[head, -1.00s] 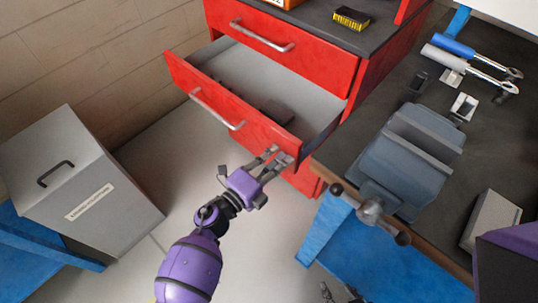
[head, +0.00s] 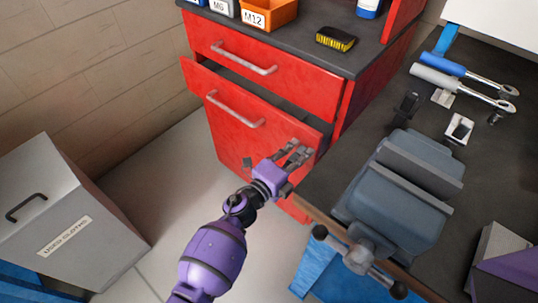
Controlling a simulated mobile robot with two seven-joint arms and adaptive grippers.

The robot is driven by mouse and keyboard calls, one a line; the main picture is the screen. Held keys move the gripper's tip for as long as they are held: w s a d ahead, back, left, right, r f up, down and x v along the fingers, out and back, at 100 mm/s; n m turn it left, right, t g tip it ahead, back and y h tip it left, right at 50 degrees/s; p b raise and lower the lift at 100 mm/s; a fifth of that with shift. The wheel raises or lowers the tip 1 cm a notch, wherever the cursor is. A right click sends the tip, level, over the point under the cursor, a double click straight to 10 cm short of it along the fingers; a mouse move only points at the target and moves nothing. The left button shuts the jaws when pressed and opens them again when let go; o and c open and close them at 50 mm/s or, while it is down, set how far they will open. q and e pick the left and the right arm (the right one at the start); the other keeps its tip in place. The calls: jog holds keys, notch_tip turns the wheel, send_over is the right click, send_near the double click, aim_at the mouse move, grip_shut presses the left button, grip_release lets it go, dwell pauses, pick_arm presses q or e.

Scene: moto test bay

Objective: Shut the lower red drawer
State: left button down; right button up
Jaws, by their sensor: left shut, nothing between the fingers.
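The lower red drawer (head: 232,122) of the red cabinet is open by a small gap; a dark strip of its inside shows above its front. Its metal handle (head: 235,110) runs across the front's upper part. My left gripper (head: 297,151) is shut and empty, with its fingertips at the right part of the drawer front, seemingly touching it. The upper red drawer (head: 260,68) is shut. My right gripper is not in view.
A grey vise (head: 402,188) stands on the dark workbench close right of my left gripper. A grey used-cloths bin (head: 75,225) stands at the left. A brush (head: 337,39) and an orange M12 bin (head: 268,14) sit on the cabinet top. The floor between is clear.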

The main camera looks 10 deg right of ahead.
aim_at(308, 143)
pick_arm(q)
jog(key=b+x, duration=0.1)
jog(key=x, duration=0.3)
jog(key=shift+d+f+b, duration=0.1)
jog(key=shift+d+b, duration=0.05)
jog(key=shift+b, duration=0.15)
jog(key=shift+w+d, duration=0.4)
jog(key=shift+d, duration=0.1)
jog(key=shift+w+d+r, duration=0.1)
jog(key=shift+r, duration=0.15)
